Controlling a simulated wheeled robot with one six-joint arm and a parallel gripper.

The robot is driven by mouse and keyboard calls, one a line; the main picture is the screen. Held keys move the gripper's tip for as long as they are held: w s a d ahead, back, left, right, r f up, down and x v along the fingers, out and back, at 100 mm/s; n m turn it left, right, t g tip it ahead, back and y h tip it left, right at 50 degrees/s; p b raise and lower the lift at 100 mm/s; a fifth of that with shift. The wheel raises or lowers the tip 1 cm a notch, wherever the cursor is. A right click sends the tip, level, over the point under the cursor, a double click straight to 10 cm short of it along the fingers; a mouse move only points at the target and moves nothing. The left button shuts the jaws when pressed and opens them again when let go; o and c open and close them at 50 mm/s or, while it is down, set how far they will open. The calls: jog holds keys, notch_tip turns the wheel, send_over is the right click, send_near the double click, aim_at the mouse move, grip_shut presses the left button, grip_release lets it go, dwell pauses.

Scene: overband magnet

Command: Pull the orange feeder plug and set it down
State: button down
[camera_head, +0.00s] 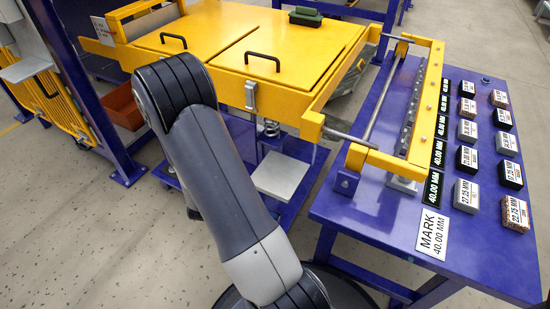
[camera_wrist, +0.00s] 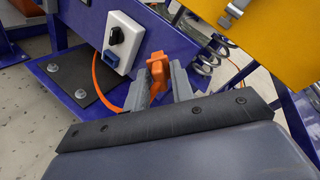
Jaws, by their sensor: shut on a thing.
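In the wrist view, the orange feeder plug (camera_wrist: 158,70) is between the two grey fingers of my gripper (camera_wrist: 162,82), which is shut on it. An orange cable (camera_wrist: 101,78) hangs on the left, beside a light-grey socket box (camera_wrist: 124,42) with a black switch and a blue socket. The plug appears apart from the box, to its right. In the head view, my arm covers this area, and the plug, the box and my gripper are hidden.
A yellow machine with two lids (camera_head: 250,50) stands behind my arm. A blue table (camera_head: 400,240) at right carries labelled blocks and a yellow frame (camera_head: 430,95). A blue post (camera_head: 85,90) stands at left. In the wrist view, a coiled spring (camera_wrist: 210,55) is near the plug.

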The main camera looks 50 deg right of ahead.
aim_at(274, 180)
jog(key=s+d+f+m+g+h, duration=0.1)
jog(key=s+d+m+g, duration=0.1)
jog(key=s+d+m, duration=0.1)
jog(key=s+d+f+m+g+p, duration=0.1)
jog(key=s+d+m+g, duration=0.1)
jog(key=d+m, duration=0.3)
jog(key=s+d+f+m+g+h, duration=0.1)
jog(key=s+d+m+g, duration=0.1)
jog(key=s+d+m, duration=0.2)
jog(key=shift+s+d+f+m+h, duration=0.1)
jog(key=shift+s+f+m+h, duration=0.25)
jog(key=shift+s+m, duration=0.25)
jog(key=shift+d+f, duration=0.1)
jog(key=shift+f, duration=0.15)
jog(key=shift+f+b, duration=1.9)
jog(key=shift+f, duration=1.25)
jog(key=c, duration=1.1)
grip_release()
jog(key=shift+c, duration=0.2)
jog(key=p+v, duration=0.2)
jog(key=v, duration=0.9)
jog(key=shift+w+p, duration=0.15)
jog(key=shift+p, duration=0.15)
jog(key=shift+r, duration=0.1)
